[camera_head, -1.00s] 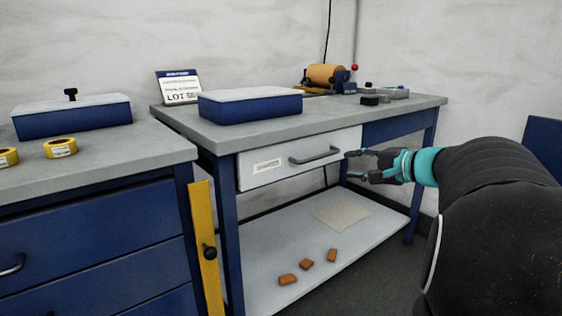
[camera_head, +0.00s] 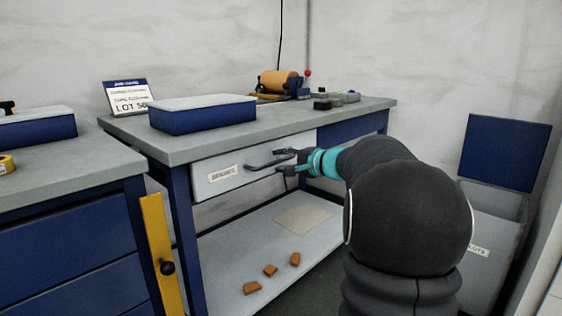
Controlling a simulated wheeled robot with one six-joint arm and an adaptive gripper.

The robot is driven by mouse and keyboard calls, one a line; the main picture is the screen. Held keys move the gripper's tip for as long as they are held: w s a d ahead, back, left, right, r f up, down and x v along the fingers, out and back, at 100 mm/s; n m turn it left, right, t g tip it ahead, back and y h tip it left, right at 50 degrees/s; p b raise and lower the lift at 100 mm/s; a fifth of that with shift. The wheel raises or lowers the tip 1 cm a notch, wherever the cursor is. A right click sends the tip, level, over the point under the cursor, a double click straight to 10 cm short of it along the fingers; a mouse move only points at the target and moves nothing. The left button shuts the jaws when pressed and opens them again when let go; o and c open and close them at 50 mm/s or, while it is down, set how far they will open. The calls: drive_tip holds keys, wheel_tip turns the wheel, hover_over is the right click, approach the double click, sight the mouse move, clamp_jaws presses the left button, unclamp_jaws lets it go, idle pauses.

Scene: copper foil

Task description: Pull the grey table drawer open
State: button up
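The grey drawer (camera_head: 214,182) sits under the worktop of the blue-legged table, its front seemingly close to flush and showing no clear gap. It has a white label and a dark bar handle (camera_head: 262,165). My gripper (camera_head: 279,161) is at the handle's right end, with its two dark fingers spread apart, one above the other. The right part of the handle overlaps the fingers in the picture. I cannot tell whether they touch it.
On the table (camera_head: 225,137) are a blue box with a pale lid (camera_head: 200,116), a lot sign (camera_head: 127,97) and a copper roll (camera_head: 278,81). The lower shelf (camera_head: 226,243) holds several orange-brown pieces. A yellow post (camera_head: 160,247) stands left; a grey bin (camera_head: 482,240) stands right.

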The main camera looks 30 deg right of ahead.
drive_tip(key=shift+w+a+f, duration=0.1)
drive_tip(key=shift+w+a, duration=0.1)
drive_tip(key=shift+w, duration=0.3)
clamp_jaws()
